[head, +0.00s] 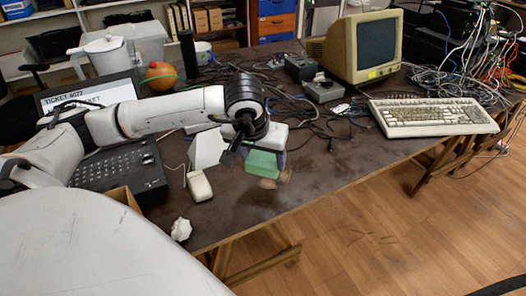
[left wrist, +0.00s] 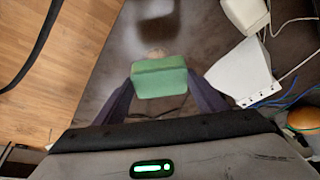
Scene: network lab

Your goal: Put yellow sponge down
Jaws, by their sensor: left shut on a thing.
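My left gripper (head: 264,162) is shut on a green block-shaped sponge (head: 263,165) over the front part of the dark table (head: 225,210). In the left wrist view the sponge (left wrist: 159,78) sits between the two dark fingers of the left gripper (left wrist: 160,88). It looks green, not yellow. A small brownish thing (head: 275,181) shows just below the sponge; I cannot tell what it is. I cannot tell whether the sponge touches the table. My right gripper is not in view.
A white mouse (head: 199,186) and a crumpled white piece (head: 181,229) lie left of the gripper. A black laptop (head: 122,168), beige monitor (head: 364,47), keyboard (head: 433,116) and tangled cables surround it. The table's front edge is close; bare tabletop lies to the right.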

